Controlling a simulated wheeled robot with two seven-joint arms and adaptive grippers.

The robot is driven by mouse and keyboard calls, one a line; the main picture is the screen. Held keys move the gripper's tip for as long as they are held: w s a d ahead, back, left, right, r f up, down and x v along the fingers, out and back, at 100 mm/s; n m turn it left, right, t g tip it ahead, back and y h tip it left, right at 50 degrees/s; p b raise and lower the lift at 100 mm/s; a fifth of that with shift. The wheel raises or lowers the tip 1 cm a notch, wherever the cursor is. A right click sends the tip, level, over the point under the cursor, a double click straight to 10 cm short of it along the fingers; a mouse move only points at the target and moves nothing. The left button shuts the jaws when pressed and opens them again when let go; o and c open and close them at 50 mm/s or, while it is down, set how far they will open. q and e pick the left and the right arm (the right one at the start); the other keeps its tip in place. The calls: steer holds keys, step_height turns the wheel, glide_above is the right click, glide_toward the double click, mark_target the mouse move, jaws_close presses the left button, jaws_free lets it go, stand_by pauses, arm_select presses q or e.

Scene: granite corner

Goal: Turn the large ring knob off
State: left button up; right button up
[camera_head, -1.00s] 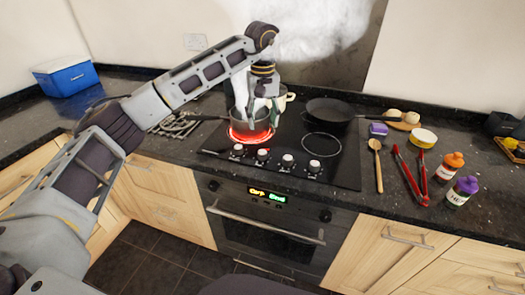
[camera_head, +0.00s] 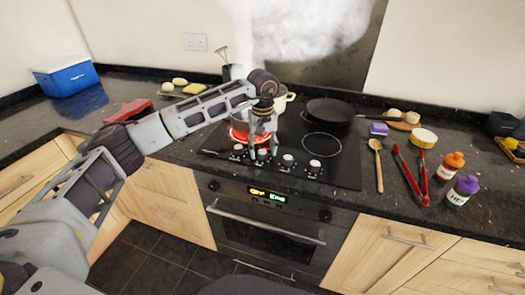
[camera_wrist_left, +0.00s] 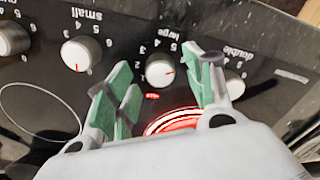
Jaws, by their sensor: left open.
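The large ring knob (camera_wrist_left: 160,73), white with a red pointer line, sits on the black hob panel in the left wrist view under the upside-down word "large". A small red light shows beside it. In the head view it is the second knob from the left (camera_head: 262,155). My left gripper (camera_head: 262,147) points down over it. In the wrist view the green-padded fingers (camera_wrist_left: 160,90) are open, one on each side of the knob; I cannot tell whether they touch it. A ring (camera_wrist_left: 175,124) glows red close by. My right gripper is not in view.
The "small" knob (camera_wrist_left: 80,53) and the "double" knob (camera_wrist_left: 235,86) flank the fingers closely. A black pan (camera_head: 330,108) stands at the back right of the hob. Red tongs (camera_head: 409,176) and a wooden spoon (camera_head: 378,165) lie on the right counter. White smoke hangs behind the hob.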

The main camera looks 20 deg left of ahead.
arm_select(q)
steer(key=shift+f, duration=0.65)
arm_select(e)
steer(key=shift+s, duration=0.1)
arm_select(q)
steer(key=c, duration=1)
steer(key=shift+c, duration=0.2)
